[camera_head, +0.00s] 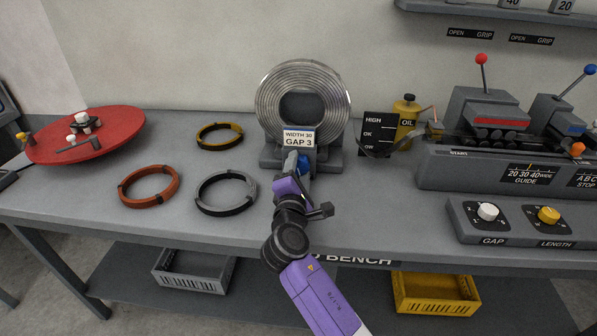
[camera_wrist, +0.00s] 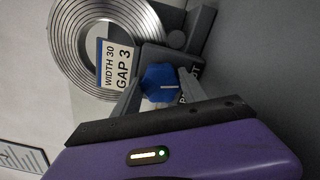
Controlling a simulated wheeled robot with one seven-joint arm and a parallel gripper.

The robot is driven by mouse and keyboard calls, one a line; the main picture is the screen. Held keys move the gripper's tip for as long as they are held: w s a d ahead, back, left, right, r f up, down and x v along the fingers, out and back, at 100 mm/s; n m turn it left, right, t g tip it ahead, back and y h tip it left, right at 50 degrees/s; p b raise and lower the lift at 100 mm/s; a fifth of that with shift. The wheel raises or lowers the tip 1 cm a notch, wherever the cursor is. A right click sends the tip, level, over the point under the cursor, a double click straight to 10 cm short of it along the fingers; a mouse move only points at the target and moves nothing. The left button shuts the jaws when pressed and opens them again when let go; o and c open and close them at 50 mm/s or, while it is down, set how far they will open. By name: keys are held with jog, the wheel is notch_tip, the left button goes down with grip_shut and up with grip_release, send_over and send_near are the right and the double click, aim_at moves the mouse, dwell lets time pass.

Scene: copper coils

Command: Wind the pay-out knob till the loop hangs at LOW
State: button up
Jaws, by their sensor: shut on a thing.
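The blue pay-out knob (camera_wrist: 160,82) has a white line on its face. It sits below the coil of metal strip (camera_head: 262,100) and also shows in the head view (camera_head: 303,163). My gripper (camera_wrist: 161,92) is shut on the knob, one finger on each side; my arm hides part of this in the head view. A black level board (camera_head: 381,128) marked HIGH, OK and a partly covered LOW stands right of the coil. A grey strip loop (camera_head: 372,153) seems to cross the board's lower left, near the LOW line; its exact lowest point is unclear.
A yellow oil can (camera_head: 406,122) stands beside the board. The guide machine (camera_head: 470,172) and a panel with GAP and LENGTH knobs (camera_head: 515,227) fill the right. Several rings, including an orange ring (camera_head: 150,201), and a red turntable (camera_head: 115,120) are at left.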

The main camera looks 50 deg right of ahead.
jog(key=shift+f, duration=0.1)
dwell(0.4)
jog(key=o, duration=1.4)
jog(key=shift+s+a, duration=0.1)
jog(key=v, duration=0.7)
jog(key=shift+s+a, duration=0.2)
jog(key=shift+a, duration=0.05)
